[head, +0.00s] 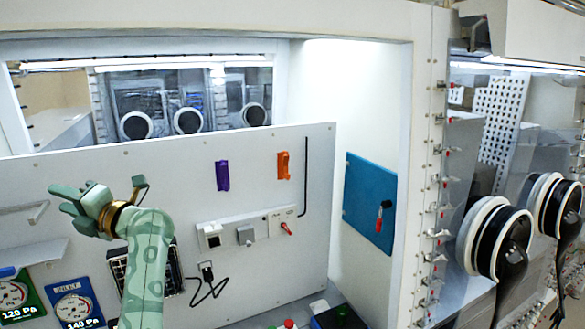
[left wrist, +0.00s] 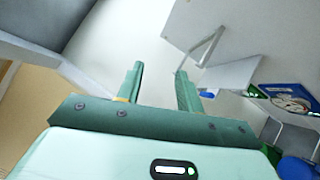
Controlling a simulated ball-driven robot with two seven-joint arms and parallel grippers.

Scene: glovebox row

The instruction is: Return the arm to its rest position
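My left arm (head: 146,262) rises from the bottom of the head view, with its green patterned forearm bent at the wrist. My left gripper (head: 58,199) points left, in front of the white back panel. In the left wrist view, the two green fingers of my left gripper (left wrist: 160,85) stand apart with nothing between them. My right arm and right gripper are not in view.
The white panel (head: 262,150) carries a purple holder (head: 222,175), an orange holder (head: 283,165) and sockets. A shelf (head: 35,255) and gauges (head: 75,305) are at lower left. A blue door panel (head: 370,203) is on the right wall. Black-and-white glove ports (head: 495,238) stand farther right.

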